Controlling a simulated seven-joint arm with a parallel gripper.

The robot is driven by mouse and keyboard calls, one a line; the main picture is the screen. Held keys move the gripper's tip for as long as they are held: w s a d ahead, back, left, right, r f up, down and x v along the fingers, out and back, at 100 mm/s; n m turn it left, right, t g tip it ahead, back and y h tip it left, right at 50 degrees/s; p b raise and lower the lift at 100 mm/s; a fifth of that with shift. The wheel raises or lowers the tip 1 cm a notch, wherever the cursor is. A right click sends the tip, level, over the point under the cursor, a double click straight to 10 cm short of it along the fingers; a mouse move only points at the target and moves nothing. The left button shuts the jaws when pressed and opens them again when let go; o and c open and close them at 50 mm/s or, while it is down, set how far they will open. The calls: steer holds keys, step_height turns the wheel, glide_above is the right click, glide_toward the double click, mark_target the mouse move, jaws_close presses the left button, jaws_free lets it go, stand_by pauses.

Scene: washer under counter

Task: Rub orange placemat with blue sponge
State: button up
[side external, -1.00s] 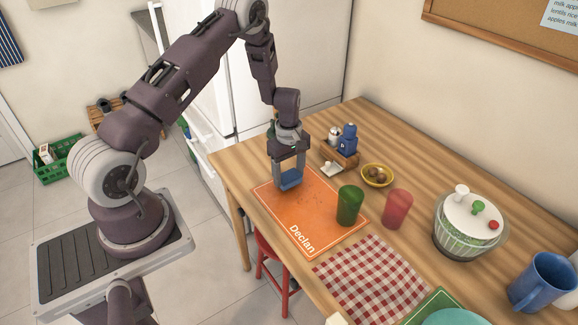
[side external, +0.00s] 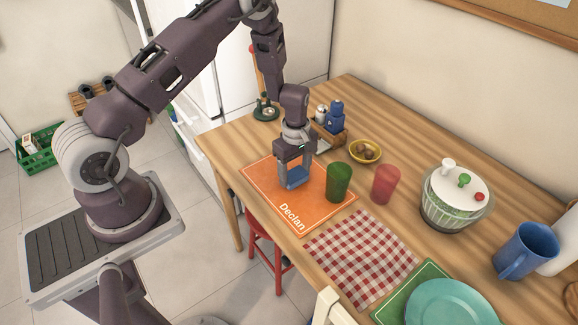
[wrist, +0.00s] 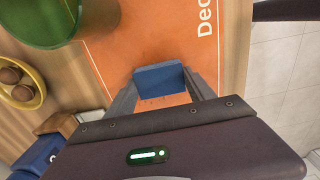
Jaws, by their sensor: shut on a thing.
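The orange placemat (side external: 262,180), printed "Declan", lies flat near the table's left end. My gripper (side external: 293,172) points down over it and is shut on the blue sponge (side external: 294,180). In the wrist view the blue sponge (wrist: 160,78) sits between the two fingers, over the orange placemat (wrist: 120,58), with small dark specks on the mat beside it. The sponge is at or very close to the mat surface; contact is hard to confirm. The green cup (side external: 339,182) stands on the mat's right part, just right of my gripper.
A red cup (side external: 385,184) stands right of the green one. Behind are a yellow bowl (side external: 365,151) and a caddy with a blue shaker (side external: 336,116). A checkered placemat (side external: 362,258) lies to the right. A red stool (side external: 265,240) stands below the table edge.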

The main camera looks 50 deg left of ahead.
mark_target(312, 184)
steer(key=shift+d+f, duration=0.15)
steer(key=shift+d, duration=1.8)
steer(key=shift+w+a, duration=0.1)
steer(key=shift+w, duration=0.7)
steer(key=shift+a, duration=6.1)
steer(key=shift+w+r, duration=0.2)
steer(key=shift+w, duration=0.2)
steer(key=shift+w+f, duration=0.2)
steer(key=shift+w, duration=0.15)
steer(key=shift+w+d+r, duration=0.1)
steer(key=shift+d+r, duration=0.05)
steer(key=shift+d, duration=5.9)
step_height(312, 184, up, 8)
